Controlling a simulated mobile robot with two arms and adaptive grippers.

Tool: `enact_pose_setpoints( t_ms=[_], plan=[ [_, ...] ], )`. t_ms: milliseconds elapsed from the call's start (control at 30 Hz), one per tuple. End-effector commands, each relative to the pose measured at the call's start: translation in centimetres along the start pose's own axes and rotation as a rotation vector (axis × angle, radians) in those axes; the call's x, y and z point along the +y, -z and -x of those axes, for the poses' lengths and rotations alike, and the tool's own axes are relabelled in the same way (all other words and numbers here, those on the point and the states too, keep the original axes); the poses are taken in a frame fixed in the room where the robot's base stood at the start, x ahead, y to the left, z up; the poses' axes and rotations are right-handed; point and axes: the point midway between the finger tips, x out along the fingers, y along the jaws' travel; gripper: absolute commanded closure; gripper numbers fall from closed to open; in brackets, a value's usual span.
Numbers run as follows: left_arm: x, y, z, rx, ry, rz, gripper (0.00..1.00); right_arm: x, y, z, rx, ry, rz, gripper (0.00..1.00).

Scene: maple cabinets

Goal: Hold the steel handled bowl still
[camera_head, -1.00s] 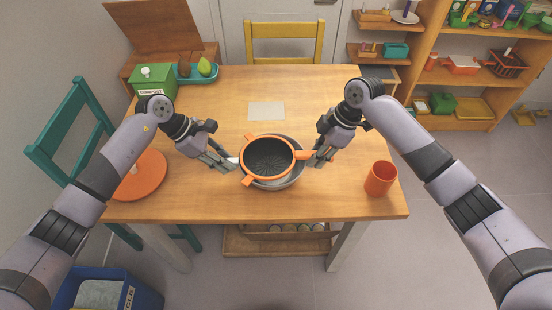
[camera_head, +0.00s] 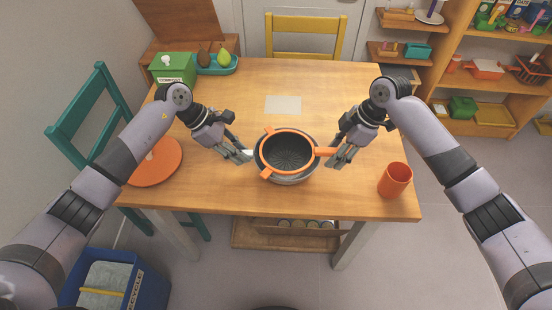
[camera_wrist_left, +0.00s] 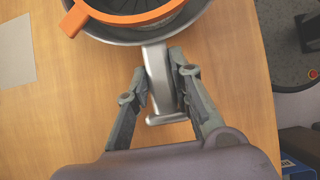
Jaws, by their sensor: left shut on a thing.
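The steel bowl (camera_head: 290,181) stands on the wooden table, and part of it shows at the top of the left wrist view (camera_wrist_left: 195,12). Its steel handle (camera_wrist_left: 158,75) lies between the fingers of my left gripper (camera_head: 246,156), which is shut on it. An orange-rimmed dark strainer (camera_head: 287,153) sits in or just over the bowl and hides most of its inside. The strainer's orange handle (camera_head: 325,151) reaches to the fingers of my right gripper (camera_head: 338,157). I cannot tell whether those fingers are closed on it.
An orange cup (camera_head: 395,181) stands at the table's right front. A round orange mat (camera_head: 155,163) lies at the left under my left arm. A pale sheet (camera_head: 283,104) lies behind the bowl. A green compost box (camera_head: 173,68) stands at the back left.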

Motion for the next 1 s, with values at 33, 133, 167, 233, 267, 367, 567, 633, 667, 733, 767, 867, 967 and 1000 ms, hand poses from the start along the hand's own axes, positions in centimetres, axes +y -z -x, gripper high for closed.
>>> enact_pose_setpoints(
  t_ms=[33, 133, 167, 233, 267, 367, 567, 633, 667, 733, 767, 867, 967, 1000],
  plan=[
    [0.0, 0.0, 0.0, 0.0, 0.0, 0.0, 1.0, 0.0, 0.0, 0.0, 0.0, 0.0, 0.0, 0.56],
    [0.0, 0.0, 0.0, 0.0, 0.0, 0.0, 1.0, 0.0, 0.0, 0.0, 0.0, 0.0, 0.0, 0.56],
    [0.0, 0.0, 0.0, 0.0, 0.0, 0.0, 1.0, 0.0, 0.0, 0.0, 0.0, 0.0, 0.0, 0.56],
    [0.0, 0.0, 0.0, 0.0, 0.0, 0.0, 1.0, 0.0, 0.0, 0.0, 0.0, 0.0, 0.0, 0.56],
    [0.0, 0.0, 0.0, 0.0, 0.0, 0.0, 1.0, 0.0, 0.0, 0.0, -0.001, 0.001, 0.0, 0.56],
    [0.0, 0.0, 0.0, 0.0, 0.0, 0.0, 1.0, 0.0, 0.0, 0.3, -0.001, -0.001, 0.0, 0.56],
    [0.0, 0.0, 0.0, 0.0, 0.0, 0.0, 1.0, 0.1, 0.0, 3.2, 0.0, -0.005, 0.002, 0.56],
    [0.0, 0.0, 0.0, 0.0, 0.0, 0.0, 1.0, 0.2, 0.0, 4.8, -0.001, -0.006, 0.001, 0.56],
    [0.0, 0.0, 0.0, 0.0, 0.0, 0.0, 1.0, 0.1, 0.0, 5.5, -0.001, -0.005, 0.001, 0.56],
    [0.0, 0.0, 0.0, 0.0, 0.0, 0.0, 1.0, 0.1, 0.0, 7.0, -0.001, -0.004, 0.0, 0.56],
    [0.0, 0.0, 0.0, 0.0, 0.0, 0.0, 1.0, 0.1, 0.0, 7.6, -0.001, -0.005, 0.0, 0.56],
    [0.0, 0.0, 0.0, 0.0, 0.0, 0.0, 1.0, 0.1, 0.0, 9.4, -0.001, -0.003, 0.001, 0.56],
    [0.0, 0.0, 0.0, -0.001, 0.0, 0.0, 1.0, 0.1, 0.0, 10.8, -0.001, -0.002, 0.0, 0.56],
    [0.0, 0.0, 0.0, -0.001, 0.0, 0.0, 1.0, 0.1, 0.0, 11.2, 0.0, -0.002, 0.0, 0.56]
  ],
)
